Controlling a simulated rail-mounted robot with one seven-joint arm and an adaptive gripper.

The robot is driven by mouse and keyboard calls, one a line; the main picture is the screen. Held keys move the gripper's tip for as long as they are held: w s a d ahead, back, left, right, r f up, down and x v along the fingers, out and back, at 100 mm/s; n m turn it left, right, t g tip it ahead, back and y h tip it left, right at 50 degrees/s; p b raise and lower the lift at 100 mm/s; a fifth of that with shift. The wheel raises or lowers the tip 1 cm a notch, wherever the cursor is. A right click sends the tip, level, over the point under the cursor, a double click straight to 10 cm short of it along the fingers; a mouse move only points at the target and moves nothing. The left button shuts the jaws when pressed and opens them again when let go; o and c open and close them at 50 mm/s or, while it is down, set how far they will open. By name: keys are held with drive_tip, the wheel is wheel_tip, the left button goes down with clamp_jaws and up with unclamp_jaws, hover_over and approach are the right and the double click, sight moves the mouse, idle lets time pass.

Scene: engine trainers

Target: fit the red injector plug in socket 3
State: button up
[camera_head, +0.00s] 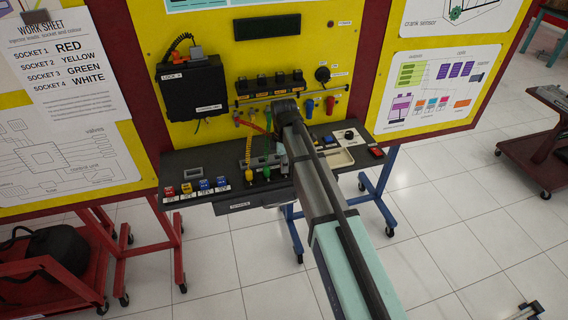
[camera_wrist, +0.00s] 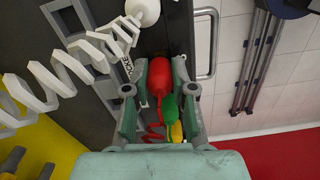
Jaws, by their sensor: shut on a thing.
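My gripper (camera_wrist: 161,78) is shut on the red injector plug (camera_wrist: 161,72), held between its two fingers in the wrist view. In the head view my arm hides most of the gripper and the plug, but a red lead (camera_head: 250,124) runs towards it. The green plug (camera_head: 267,172) and yellow plug (camera_head: 249,175) are on the bench; both show behind the red plug in the wrist view. A white plug (camera_wrist: 143,10) with a coiled white lead lies beyond the fingers. The black socket row (camera_head: 262,84) is on the yellow panel; its numbers are too small to read.
The black bench (camera_head: 190,158) carries several small coloured blocks (camera_head: 204,185) at left and a pale tray (camera_head: 337,157) at right. A horizontal rail (camera_head: 320,92) crosses the panel below the sockets. The worksheet (camera_head: 62,62) lists socket 1 red and socket 3 green.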

drive_tip(key=shift+f, duration=0.5)
drive_tip(key=o, duration=0.7)
drive_tip(key=shift+r, duration=0.15)
drive_tip(key=shift+r+p, duration=1.45)
drive_tip(key=shift+r, duration=1.2)
drive_tip(key=shift+r+p, duration=0.65)
drive_tip(key=shift+r, duration=0.45)
